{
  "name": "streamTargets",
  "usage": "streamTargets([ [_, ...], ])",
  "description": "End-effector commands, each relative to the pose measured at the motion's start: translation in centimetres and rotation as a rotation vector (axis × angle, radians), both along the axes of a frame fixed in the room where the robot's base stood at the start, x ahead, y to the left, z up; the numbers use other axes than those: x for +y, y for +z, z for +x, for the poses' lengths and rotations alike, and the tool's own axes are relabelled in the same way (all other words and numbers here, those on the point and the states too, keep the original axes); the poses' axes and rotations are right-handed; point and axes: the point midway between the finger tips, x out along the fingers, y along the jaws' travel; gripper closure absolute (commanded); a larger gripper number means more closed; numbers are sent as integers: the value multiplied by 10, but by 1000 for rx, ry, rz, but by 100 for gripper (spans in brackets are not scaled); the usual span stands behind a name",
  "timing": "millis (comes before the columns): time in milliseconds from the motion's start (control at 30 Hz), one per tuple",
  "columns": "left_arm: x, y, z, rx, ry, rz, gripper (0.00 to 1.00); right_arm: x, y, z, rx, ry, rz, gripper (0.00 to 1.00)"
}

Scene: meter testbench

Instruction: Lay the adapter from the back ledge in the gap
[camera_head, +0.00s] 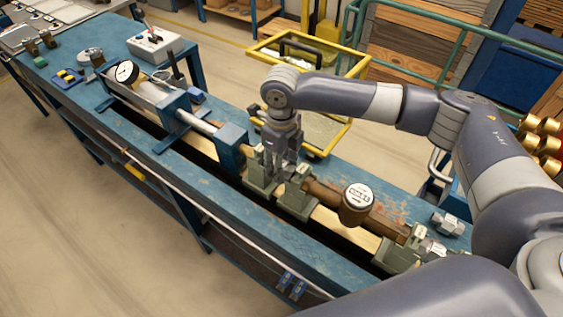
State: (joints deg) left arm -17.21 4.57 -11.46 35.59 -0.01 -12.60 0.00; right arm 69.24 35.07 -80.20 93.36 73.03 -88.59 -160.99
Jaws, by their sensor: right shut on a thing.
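My right gripper (279,163) points down over the bench's middle line, shut on the adapter, which is mostly hidden by the fingers. A small brownish part of it (256,156) seems to show beside the fingers, low at the cradle. The gap lies between the blue clamp block (231,146) on the left and the brass meter (356,204) with its round white dial on the right. A grey-green cradle (260,186) stands under the gripper. Whether the adapter touches the cradle I cannot tell. My left gripper is not in view.
Another grey-green cradle (298,201) holds the meter's left end. A metal fitting (447,223) sits on the blue bench (240,229) at the right. A yellow-framed tray (338,133) stands behind. A pressure gauge (126,72) and a white switch box (154,45) are at the left.

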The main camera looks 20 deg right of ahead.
Motion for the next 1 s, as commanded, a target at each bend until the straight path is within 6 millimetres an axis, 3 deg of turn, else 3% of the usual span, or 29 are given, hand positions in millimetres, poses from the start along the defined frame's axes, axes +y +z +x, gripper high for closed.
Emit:
streamTargets([
  [467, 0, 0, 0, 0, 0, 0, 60, 0, -3, 1, -2, 0, 0, 93],
  [500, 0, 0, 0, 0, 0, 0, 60, 0, -3, 1, -2, 0, 0, 56],
  [600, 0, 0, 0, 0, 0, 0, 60, 0, -4, 1, -2, 0, 0, 35],
  [1000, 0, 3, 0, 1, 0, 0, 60, 0, -2, 0, 1, 0, -1, 35],
])
